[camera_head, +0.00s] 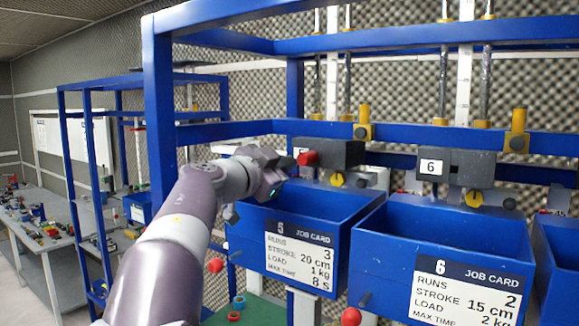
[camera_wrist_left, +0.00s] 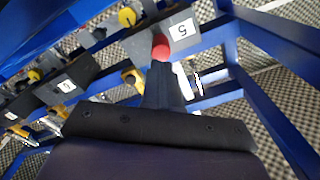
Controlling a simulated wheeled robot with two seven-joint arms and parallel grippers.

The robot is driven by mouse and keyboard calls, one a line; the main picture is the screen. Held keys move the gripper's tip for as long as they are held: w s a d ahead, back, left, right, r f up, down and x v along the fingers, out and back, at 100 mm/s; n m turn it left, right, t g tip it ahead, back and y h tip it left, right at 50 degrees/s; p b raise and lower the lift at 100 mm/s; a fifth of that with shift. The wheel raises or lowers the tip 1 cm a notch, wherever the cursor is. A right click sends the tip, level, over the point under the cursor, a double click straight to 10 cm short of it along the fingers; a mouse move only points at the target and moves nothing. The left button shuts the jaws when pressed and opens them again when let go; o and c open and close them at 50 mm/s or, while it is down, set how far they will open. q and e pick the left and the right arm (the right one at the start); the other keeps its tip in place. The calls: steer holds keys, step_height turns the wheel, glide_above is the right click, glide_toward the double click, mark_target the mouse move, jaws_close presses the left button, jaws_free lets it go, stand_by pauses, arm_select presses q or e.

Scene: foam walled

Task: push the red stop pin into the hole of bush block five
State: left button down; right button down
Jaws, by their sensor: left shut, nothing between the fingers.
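Bush block five (camera_head: 338,152) is a dark grey block on the blue rail above the bin marked 5. In the left wrist view its white label with a 5 (camera_wrist_left: 182,30) shows. The red stop pin (camera_head: 307,157) sticks out of the block's left part; its red head (camera_wrist_left: 161,46) also shows in the wrist view. My left gripper (camera_head: 289,164) is shut and empty, its fingertips (camera_wrist_left: 162,72) right at the red head. I cannot tell whether they touch it. The hole and the pin's shank are hidden. My right gripper is not in view.
Block six (camera_head: 455,167) stands to the right on the same rail. Blue bins with job cards 5 (camera_head: 295,254) and 6 (camera_head: 448,285) hang below. A blue frame post (camera_head: 158,110) rises left of my gripper. Yellow clamps (camera_head: 364,124) sit on the rail above.

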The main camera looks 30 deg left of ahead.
arm_select(q)
steer(key=s+b, duration=0.5)
steer(key=s, duration=0.7)
steer(key=shift+s+a, duration=0.25)
steer(key=shift+a, duration=0.2)
